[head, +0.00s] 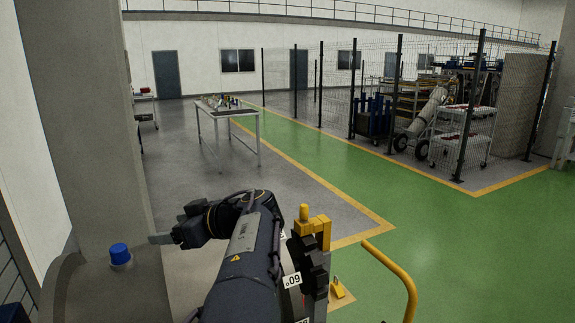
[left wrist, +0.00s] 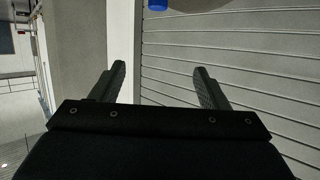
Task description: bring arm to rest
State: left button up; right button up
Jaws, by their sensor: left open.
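My left arm comes up from the bottom of the head view and bends left at the wrist. My left gripper (head: 158,238) points left, toward a grey rounded surface beside the pillar. In the left wrist view the left gripper (left wrist: 160,72) shows two dark fingers spread apart, with nothing between them. A blue-capped item (head: 121,254) stands on the grey surface, just left of and below the fingertips, apart from them. Its blue part (left wrist: 158,5) also shows at the top edge of the left wrist view. My right gripper is not in view.
A thick grey pillar (head: 85,110) rises close on the left. A yellow curved rail (head: 400,276) is near at lower right. A table (head: 228,112) with small items stands farther off. A mesh fence (head: 400,95) encloses carts at right. Green floor (head: 460,240) is clear.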

pick_arm(q)
jog(key=s+a+f+m+g+h, duration=0.25)
jog(key=s+a+f+h, duration=0.2)
jog(key=a+f, duration=0.6)
jog(key=s+d+f+m+g+h, duration=0.1)
jog(key=s+d+f+m+h, duration=0.15)
jog(key=s+f+h, duration=0.5)
jog(key=s+d+m+t+h, duration=0.25)
jog(key=s+d+m, duration=0.2)
jog(key=s, duration=0.55)
jog(key=s+d+m+t+h, duration=0.25)
jog(key=s+d, duration=0.25)
jog(key=s, duration=0.4)
notch_tip(320, 180, down, 10)
jog(key=b, duration=1)
jog(key=shift+a, duration=0.15)
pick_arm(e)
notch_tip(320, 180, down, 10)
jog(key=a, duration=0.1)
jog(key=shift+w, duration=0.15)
